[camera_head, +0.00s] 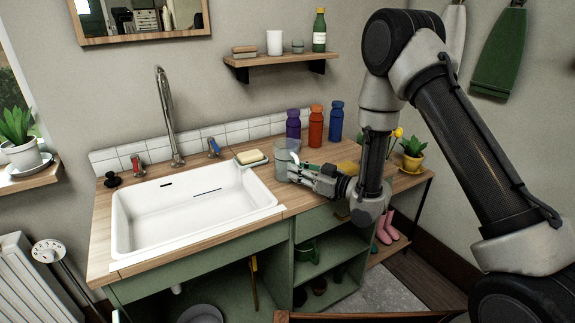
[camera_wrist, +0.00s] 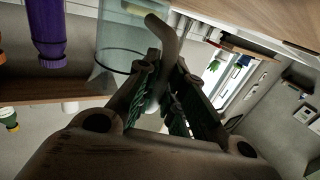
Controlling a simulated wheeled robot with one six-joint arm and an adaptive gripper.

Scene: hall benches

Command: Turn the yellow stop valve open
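I cannot make out a yellow stop valve for certain in either view. A slim yellow upright piece (camera_head: 254,266) shows under the counter, too small to identify. My gripper (camera_head: 300,172) is over the counter, right of the sink. In the wrist view, its fingers (camera_wrist: 165,68) close around the curved grey-brown handle (camera_wrist: 163,32) of a clear jug (camera_wrist: 122,38). The jug (camera_head: 282,163) stands out to the left of my fingers in the head view. Whether it touches the counter is unclear.
The white sink (camera_head: 125,226) has a red tap handle (camera_head: 137,165) and a blue one (camera_head: 213,147). Purple (camera_head: 293,130), orange (camera_head: 316,126) and blue bottles (camera_head: 336,121) stand behind my gripper. Green shelves (camera_head: 310,290) are below. A potted plant (camera_head: 412,160) is at right.

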